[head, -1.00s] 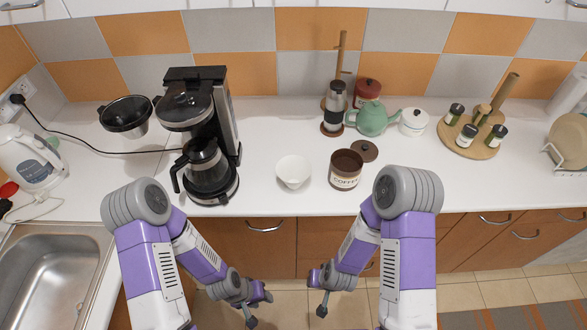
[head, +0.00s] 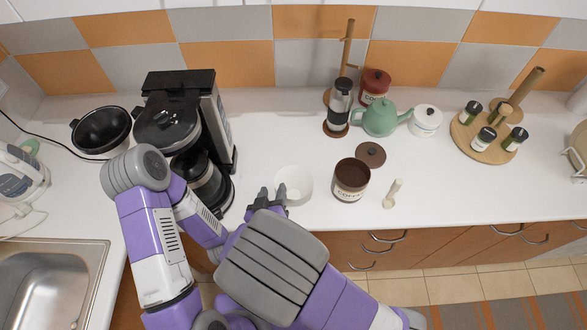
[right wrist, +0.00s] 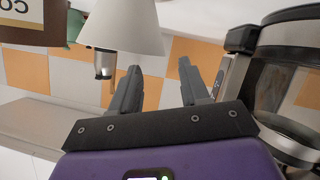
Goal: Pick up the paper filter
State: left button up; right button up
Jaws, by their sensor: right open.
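The paper filter (head: 295,183) is a white, cone-shaped cup standing on the white counter, between the coffee maker and the open coffee canister. My right gripper (head: 272,195) is open and empty at the filter's near left side. In the right wrist view, the filter (right wrist: 125,27) shows at the upper left, beyond the tip of the left finger. It is not between the open fingers (right wrist: 160,82); whether a finger touches it I cannot tell. My left arm is bent at the left of the head view, and its gripper is hidden.
The coffee maker (head: 190,120) with its glass carafe stands close on the left. The brown coffee canister (head: 351,180) is close on the right, with a small pale scoop (head: 392,195) beside it. A black filter basket (head: 101,130) is at the far left. The front counter strip is mostly clear.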

aim_at(277, 183)
jog(key=shift+w+d+f, duration=0.15)
jog(key=shift+w+f, duration=0.05)
jog(key=shift+w, duration=0.1)
jog(key=b+x, duration=0.1)
jog(key=x, duration=0.3)
jog(key=shift+w+f, duration=0.1)
jog(key=shift+f, duration=0.15)
jog(key=shift+w+d+f, duration=0.1)
jog(key=shift+w, duration=0.3)
grip_shut()
